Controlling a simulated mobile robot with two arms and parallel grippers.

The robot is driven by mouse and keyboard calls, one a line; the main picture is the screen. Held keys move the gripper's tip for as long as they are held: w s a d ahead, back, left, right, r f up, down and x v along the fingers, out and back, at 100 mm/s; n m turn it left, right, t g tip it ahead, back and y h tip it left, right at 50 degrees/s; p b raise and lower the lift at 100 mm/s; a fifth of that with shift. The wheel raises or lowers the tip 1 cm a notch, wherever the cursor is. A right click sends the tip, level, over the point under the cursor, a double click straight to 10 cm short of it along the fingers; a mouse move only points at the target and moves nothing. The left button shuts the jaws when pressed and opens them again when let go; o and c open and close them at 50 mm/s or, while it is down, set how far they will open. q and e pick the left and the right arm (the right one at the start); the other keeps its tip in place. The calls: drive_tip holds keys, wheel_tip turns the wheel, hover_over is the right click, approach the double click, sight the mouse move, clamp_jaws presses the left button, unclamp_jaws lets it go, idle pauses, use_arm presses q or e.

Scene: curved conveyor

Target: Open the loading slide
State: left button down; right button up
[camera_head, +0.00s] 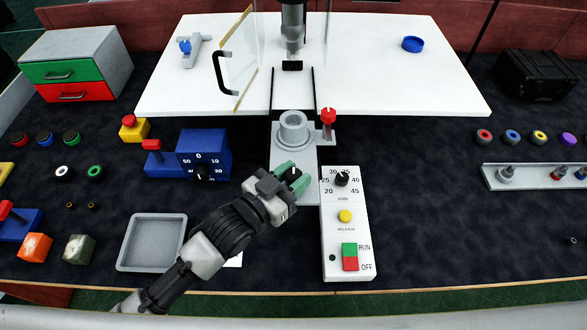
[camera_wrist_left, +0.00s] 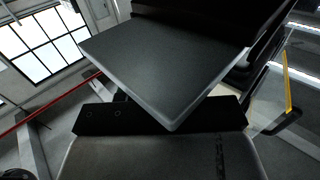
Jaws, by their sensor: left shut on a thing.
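The loading slide (camera_head: 281,144) is a light grey plate in the middle of the head view, carrying a round grey cup (camera_head: 293,132). It lies in front of the white platform, below the press ram, with the cup clear of the ram. My left gripper (camera_head: 295,176), with green fingertips, is at the near end of the slide. It is shut on a small black knob (camera_head: 294,174) there, mostly hidden between the fingers. The left wrist view shows mostly dark surfaces close up, and the knob cannot be made out there. My right gripper is in neither view.
A red-knobbed lever (camera_head: 328,120) stands right beside the cup. A white control panel (camera_head: 346,262) lies close right of my gripper. A blue dial box (camera_head: 203,152) and grey tray (camera_head: 124,256) are at left. A hinged guard with black handle (camera_head: 219,73) stands on the white platform (camera_head: 400,85).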

use_arm(q)
drive_tip(key=c, duration=0.7)
unclamp_jaws()
drive_tip(key=shift+w, duration=0.1)
drive_tip(key=shift+c, duration=0.2)
drive_tip(key=b+v, duration=0.2)
drive_tip(key=v, duration=0.8)
drive_tip(key=shift+s+a, duration=0.25)
drive_tip(key=shift+s, duration=0.05)
